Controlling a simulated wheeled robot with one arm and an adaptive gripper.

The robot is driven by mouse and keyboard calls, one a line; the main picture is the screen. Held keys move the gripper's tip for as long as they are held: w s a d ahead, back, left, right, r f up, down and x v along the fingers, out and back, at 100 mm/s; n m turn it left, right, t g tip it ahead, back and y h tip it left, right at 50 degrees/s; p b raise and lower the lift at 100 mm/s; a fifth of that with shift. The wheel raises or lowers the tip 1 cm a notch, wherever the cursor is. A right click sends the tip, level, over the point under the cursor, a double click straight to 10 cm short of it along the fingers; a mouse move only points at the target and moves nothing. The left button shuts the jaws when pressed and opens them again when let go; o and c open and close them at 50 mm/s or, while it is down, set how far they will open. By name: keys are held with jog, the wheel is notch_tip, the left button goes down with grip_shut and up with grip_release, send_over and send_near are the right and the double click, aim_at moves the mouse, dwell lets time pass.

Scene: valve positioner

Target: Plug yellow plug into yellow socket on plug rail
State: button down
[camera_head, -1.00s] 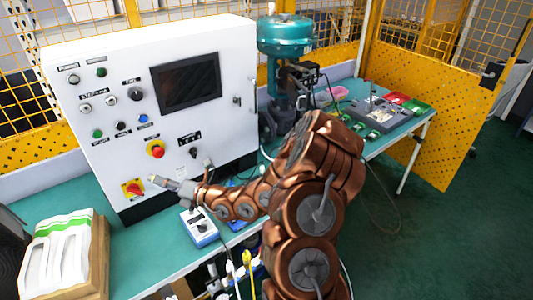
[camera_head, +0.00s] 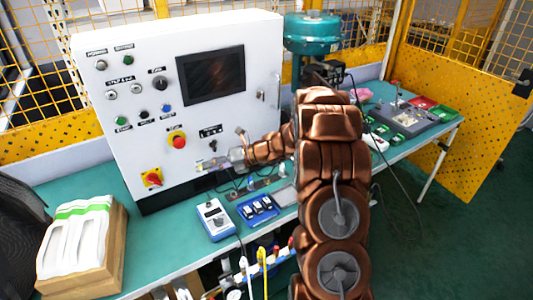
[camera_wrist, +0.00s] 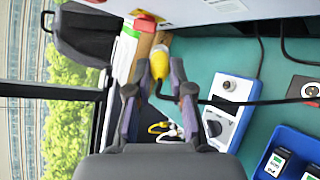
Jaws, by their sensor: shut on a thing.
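My gripper (camera_wrist: 155,78) is shut on a yellow plug (camera_wrist: 160,62), which sits between the two fingertips in the wrist view. A black cable runs from near the plug to the right. In the head view my gripper (camera_head: 218,163) is in front of the lower part of the white control cabinet (camera_head: 240,115), above the green bench, and the plug is too small to make out there. I cannot make out the plug rail or the yellow socket for certain in either view.
A blue meter (camera_head: 214,219) and a blue tray (camera_head: 258,209) with small parts lie on the bench below my gripper. A wooden box (camera_head: 85,245) stands at left. Yellow and white cables (camera_head: 262,264) hang at the front edge. A grey fixture (camera_head: 405,118) is at right.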

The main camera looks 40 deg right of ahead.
jog(key=s+d+f+n+g+h+b, duration=0.1)
jog(key=d+f+n+g+h+b, duration=0.1)
jog(key=d+f+n+g+h, duration=0.45)
jog(key=s+d+f+n+g+h+b, duration=0.1)
jog(key=d+f+n+g+h+b, duration=0.2)
jog(key=d+n, duration=0.65)
jog(key=w+d+r+n+t+h, duration=0.1)
jog(key=w+d+r+n+h, duration=0.1)
jog(key=w+d+r, duration=0.35)
jog(key=shift+s+d+f+b, duration=0.25)
jog(key=shift+f+b, duration=0.3)
jog(key=shift+f, duration=0.85)
jog(key=shift+s+d+f+b, duration=0.1)
jog(key=shift+s+f+b, duration=0.3)
jog(key=shift+f, duration=1)
jog(key=shift+s+d+f+b, duration=0.15)
jog(key=shift+f+b, duration=0.55)
jog(key=shift+f, duration=0.7)
jog(key=shift+d+f, duration=0.1)
jog(key=shift+f, duration=0.4)
jog(key=shift+f+b, duration=0.55)
jog(key=shift+b, duration=0.25)
dwell(0.3)
